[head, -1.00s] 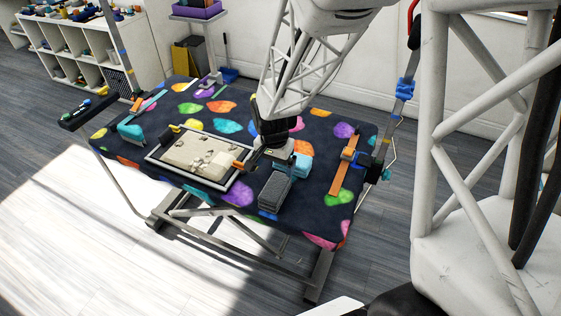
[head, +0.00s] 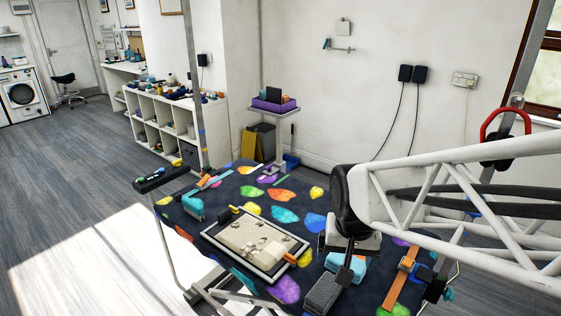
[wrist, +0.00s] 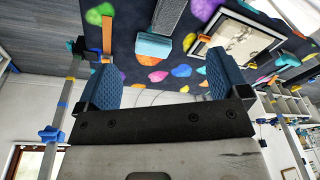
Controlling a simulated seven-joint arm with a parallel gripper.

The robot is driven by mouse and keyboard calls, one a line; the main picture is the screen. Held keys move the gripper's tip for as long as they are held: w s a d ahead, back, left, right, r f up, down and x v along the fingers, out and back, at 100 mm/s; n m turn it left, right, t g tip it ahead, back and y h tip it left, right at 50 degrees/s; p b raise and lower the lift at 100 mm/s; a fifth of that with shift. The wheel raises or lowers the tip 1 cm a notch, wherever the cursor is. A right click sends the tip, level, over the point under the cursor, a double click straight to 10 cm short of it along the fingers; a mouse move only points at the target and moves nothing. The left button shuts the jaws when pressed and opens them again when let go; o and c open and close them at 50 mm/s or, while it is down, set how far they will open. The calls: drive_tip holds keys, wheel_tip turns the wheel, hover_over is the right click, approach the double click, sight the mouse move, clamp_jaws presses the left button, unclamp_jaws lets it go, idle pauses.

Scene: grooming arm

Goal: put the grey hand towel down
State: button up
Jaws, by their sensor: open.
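The grey hand towel (head: 325,292) lies folded as a block on the dark patterned table near its front edge. It also shows at the top of the wrist view (wrist: 171,17). My gripper (wrist: 163,83) is open, with its two blue pads wide apart and nothing between them. It is above the table and clear of the towel. In the head view the gripper is partly hidden by my wrist, and its fingertips are hard to make out.
A light-blue block (wrist: 153,45) is beside the towel. A framed tray (head: 213,236) with a beige surface lies left of it. An orange strap (head: 404,286) lies at the right. A teal item (head: 193,207) is at the table's left end.

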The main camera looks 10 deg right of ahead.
drive_tip(key=s+r+n, duration=0.3)
drive_tip(key=s+r, duration=0.2)
drive_tip(key=s, duration=0.3)
drive_tip(key=shift+a+r+t, duration=0.15)
drive_tip(key=shift+a+t, duration=0.05)
drive_tip(key=shift+t, duration=0.2)
